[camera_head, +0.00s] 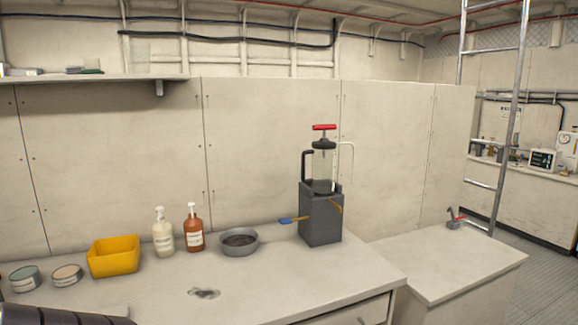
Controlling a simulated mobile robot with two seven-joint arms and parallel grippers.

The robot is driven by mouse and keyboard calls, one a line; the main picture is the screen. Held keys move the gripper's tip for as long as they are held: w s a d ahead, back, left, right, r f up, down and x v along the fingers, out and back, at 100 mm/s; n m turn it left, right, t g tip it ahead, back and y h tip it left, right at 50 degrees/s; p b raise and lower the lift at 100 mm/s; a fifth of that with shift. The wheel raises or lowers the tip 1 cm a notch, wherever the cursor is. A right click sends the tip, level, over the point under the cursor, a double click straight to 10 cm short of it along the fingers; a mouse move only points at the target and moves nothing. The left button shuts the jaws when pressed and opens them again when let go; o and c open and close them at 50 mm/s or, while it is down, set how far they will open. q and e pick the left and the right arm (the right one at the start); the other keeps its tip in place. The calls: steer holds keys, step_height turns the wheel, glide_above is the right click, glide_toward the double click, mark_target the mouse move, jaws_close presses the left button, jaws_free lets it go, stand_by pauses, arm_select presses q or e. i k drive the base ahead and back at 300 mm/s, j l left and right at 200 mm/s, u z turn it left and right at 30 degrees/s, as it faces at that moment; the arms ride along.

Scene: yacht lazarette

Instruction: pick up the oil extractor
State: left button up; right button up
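The oil extractor (323,168) is a clear cylinder with a black side handle, a black cap and a red T-shaped pump handle on top. A thin pale tube bends out to its right. It stands upright on a dark grey block (320,217), which sits near the back right of the white counter (265,290). No gripper shows in the head view. A dark ribbed shape at the bottom left edge may be part of my own arm, but no fingers are visible.
Left of the block are a blue-handled tool (293,220), a grey bowl (239,242), a brown pump bottle (194,230), a cream pump bottle (163,235), a yellow bin (114,256) and two tins. A dark stain marks the counter front. A ladder (505,115) stands right.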

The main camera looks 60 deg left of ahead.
mark_target(323, 151)
steer(key=i+u, duration=0.1)
steer(key=u, duration=2.5)
steer(key=l+u, duration=0.9)
steer(key=l, duration=0.3)
steer(key=k+l+u, duration=0.15)
steer(key=l, duration=0.3)
steer(key=i, duration=0.05)
